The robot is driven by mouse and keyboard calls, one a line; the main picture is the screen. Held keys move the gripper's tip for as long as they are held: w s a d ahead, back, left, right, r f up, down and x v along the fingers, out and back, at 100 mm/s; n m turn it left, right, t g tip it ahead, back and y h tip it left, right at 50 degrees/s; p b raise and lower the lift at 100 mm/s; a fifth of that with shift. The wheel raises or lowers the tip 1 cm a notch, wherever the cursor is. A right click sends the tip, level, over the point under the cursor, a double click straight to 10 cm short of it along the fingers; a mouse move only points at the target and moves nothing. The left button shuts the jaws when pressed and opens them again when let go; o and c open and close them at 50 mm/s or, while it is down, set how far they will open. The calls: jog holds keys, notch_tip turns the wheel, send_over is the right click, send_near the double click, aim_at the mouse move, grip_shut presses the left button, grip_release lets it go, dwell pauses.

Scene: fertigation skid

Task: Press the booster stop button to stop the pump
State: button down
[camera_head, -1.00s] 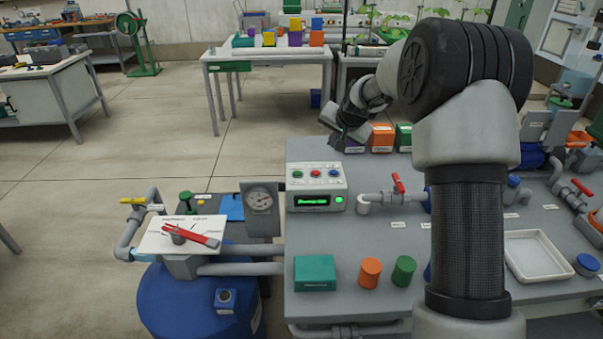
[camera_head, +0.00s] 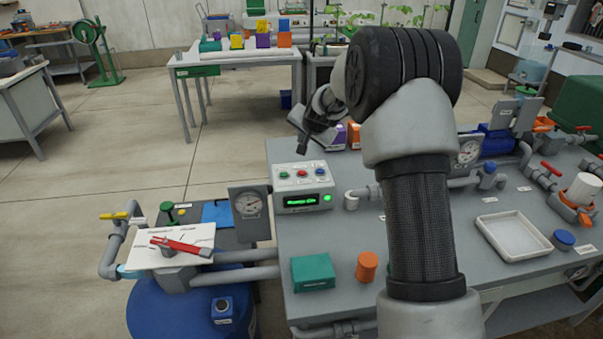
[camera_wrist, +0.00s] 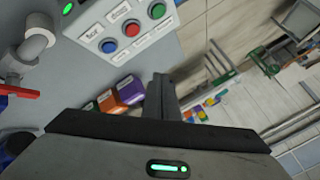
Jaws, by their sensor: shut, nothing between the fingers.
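The grey control box (camera_head: 302,188) stands at the back left of the grey bench. Its sloped top has a green button (camera_head: 283,174), a red button (camera_head: 302,173) and a blue button (camera_head: 320,171). The front has a lit green display and a green lamp. The button labels are too small to read surely; the red button (camera_wrist: 132,28) also shows in the wrist view. My gripper (camera_head: 302,148) is shut and empty, above and behind the box, apart from the buttons. In the wrist view its dark fingers (camera_wrist: 164,98) lie below and right of the button row.
Orange and purple boxes (camera_head: 354,135) stand just behind, right of the gripper. A gauge (camera_head: 249,205) stands left of the control box. A pipe with a valve (camera_head: 352,197) is close on its right. A teal box (camera_head: 312,273) and orange cylinder (camera_head: 367,266) stand in front.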

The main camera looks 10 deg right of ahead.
aim_at(303, 175)
jog(key=shift+f, duration=0.15)
notch_tip(303, 175, down, 8)
jog(key=b, duration=0.6)
jog(key=shift+f, duration=0.25)
dwell(1.5)
jog(key=shift+f+b, duration=0.45)
jog(key=shift+b, duration=0.15)
jog(key=shift+f+b, duration=0.35)
jog(key=shift+f, duration=0.05)
dwell(0.5)
jog(key=shift+r, duration=0.1)
jog(key=shift+r+p, duration=0.45)
jog(key=shift+r, duration=0.25)
